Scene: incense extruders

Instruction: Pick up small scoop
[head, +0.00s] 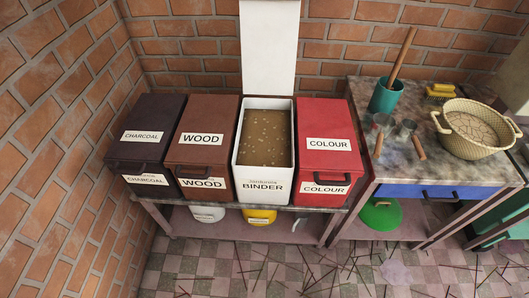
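Two metal scoops with wooden handles lie side by side near the left front part of the worktable (450,178) at the right. The left scoop (381,122) has its handle pointing toward the front edge. The right scoop (405,129) has its handle angled to the front right. They look close in size, so I cannot tell surely which is the small one. My gripper is not in view.
A green cup (384,98) with a wooden stick stands behind the scoops. A woven basket (484,143) and a yellow object (440,90) are to their right. The open binder bin (263,182) stands between the closed wood (204,120) and red colour bins (325,117). Sticks litter the floor.

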